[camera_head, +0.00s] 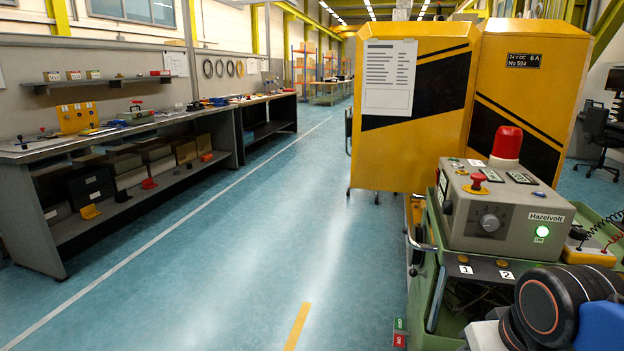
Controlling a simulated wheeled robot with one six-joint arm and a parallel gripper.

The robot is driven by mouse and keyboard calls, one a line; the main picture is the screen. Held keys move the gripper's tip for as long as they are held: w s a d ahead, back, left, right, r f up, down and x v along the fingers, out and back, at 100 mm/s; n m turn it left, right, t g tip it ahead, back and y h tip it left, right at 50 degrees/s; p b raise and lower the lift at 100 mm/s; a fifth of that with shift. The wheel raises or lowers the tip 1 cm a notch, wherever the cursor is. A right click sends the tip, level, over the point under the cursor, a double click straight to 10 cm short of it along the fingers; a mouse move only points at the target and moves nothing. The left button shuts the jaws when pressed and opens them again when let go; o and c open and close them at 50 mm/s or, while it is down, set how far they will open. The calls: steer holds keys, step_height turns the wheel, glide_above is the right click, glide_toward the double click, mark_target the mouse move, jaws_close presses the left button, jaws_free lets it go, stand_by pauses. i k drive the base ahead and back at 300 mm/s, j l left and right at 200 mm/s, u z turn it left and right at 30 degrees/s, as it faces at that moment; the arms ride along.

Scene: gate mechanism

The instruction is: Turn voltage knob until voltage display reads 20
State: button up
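A grey power box (511,220) labelled Hazelvolt stands on a green cart at the right. Two small dark panels with pale windows, one at the left (492,176) and one at the right (522,178), lie on the sloping top. I cannot read any number on them or tell which shows voltage. Arm parts of mine fill the bottom right corner, in front of the cart. My gripper is not visible, and nothing is seen touching the knob.
The green cart (431,285) has a metal handle. Yellow-black cabinets (412,115) stand behind. A long workbench (130,130) lines the left; the blue floor between is clear.

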mark_target(447, 205)
steer(key=k+j+z, duration=0.1)
steer(key=j+z, duration=0.15)
steer(key=k+j+z, duration=0.1)
steer(key=j+z, duration=0.2)
steer(key=i+j+z, duration=0.15)
steer(key=j, duration=0.2)
steer(key=j+z, duration=0.1)
steer(key=j, duration=0.2)
steer(key=i+j+z, duration=0.2)
steer(key=j, duration=0.25)
steer(key=i+j+z, duration=0.15)
steer(key=j, duration=0.35)
steer(key=i+j+z, duration=0.2)
steer(key=j, duration=0.25)
steer(key=j+z, duration=0.2)
steer(key=j, duration=0.3)
steer(key=i, duration=0.4)
